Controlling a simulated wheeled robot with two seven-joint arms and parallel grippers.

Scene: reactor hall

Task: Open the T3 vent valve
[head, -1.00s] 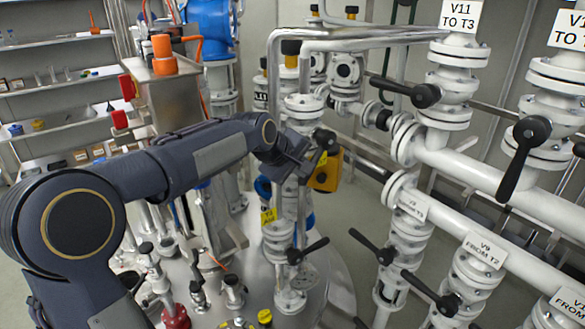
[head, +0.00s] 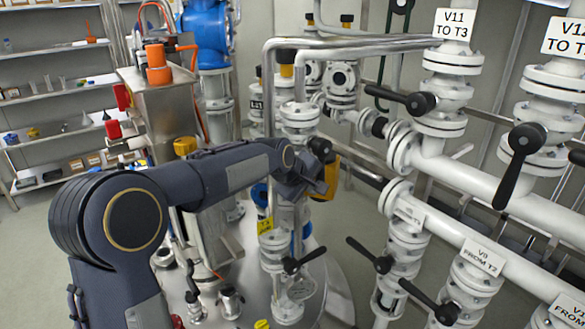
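My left arm comes in from the left, and its gripper (head: 318,168) is beside the white vertical pipework, close to a yellow box-like part (head: 331,178). Its fingers are dark and small, so whether they are open or shut cannot be told. A valve with a black lever (head: 304,261) sits under the tag, apart from the gripper. No label I can read marks the T3 vent valve. My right gripper is out of view.
White pipes on the right carry several black-handled valves and a sign "V11 TO T3" (head: 454,24). A sign "FROM T2" (head: 481,257) is lower. A steel cabinet (head: 160,105) and shelves (head: 58,80) stand at the left. Bent steel pipes (head: 340,42) cross above the gripper.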

